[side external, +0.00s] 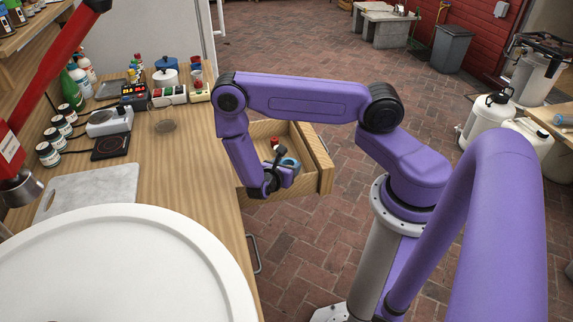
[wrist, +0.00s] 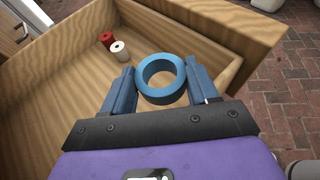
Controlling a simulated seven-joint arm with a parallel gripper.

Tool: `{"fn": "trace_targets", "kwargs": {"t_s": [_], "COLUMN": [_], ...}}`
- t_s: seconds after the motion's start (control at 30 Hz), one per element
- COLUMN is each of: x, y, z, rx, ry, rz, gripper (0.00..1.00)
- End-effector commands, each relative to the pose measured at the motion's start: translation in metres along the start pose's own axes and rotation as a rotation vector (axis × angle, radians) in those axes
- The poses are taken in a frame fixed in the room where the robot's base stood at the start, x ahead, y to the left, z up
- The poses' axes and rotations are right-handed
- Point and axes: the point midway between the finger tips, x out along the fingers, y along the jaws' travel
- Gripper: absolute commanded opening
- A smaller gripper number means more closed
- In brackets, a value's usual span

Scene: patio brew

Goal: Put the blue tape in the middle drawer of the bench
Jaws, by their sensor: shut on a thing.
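The blue tape (wrist: 140,83) is a ring-shaped roll held between the two fingers of my gripper (wrist: 160,88) in the wrist view. In the side external view the tape (side external: 290,161) shows at my gripper (side external: 287,170), over the open drawer. The gripper is shut on the tape. The wooden drawer (side external: 321,158) is pulled out from the bench (side external: 200,170); it also shows in the wrist view (wrist: 215,35). I cannot tell whether the tape touches the drawer floor. Which drawer level this is cannot be told for certain.
Inside the drawer lie a red spool (wrist: 107,39) and a white spool (wrist: 119,47), at the far left of the tape in the wrist view. A grey board (side external: 90,190), a scale (side external: 110,121) and several bottles stand on the bench top. Brick floor (side external: 320,230) surrounds the drawer.

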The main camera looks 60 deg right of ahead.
Motion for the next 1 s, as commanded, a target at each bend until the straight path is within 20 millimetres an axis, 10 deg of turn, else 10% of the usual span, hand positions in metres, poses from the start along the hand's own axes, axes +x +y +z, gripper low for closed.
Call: {"fn": "trace_targets", "kwargs": {"t_s": [0.23,0.27,0.33,0.83,1.0], "x": [0.002,0.002,0.002,-0.004,-0.038], "y": [0.0,0.0,0.0,-0.001,0.001], "z": [-0.006,-0.006,-0.006,0.005,0.006], "rx": [0.001,0.002,0.003,0.004,0.001], "ry": [0.006,0.006,0.007,0.004,0.003], "rz": [0.0,0.0,0.001,-0.001,0.006], "gripper": [0.29,0.65,0.84,0.84,0.84]}}
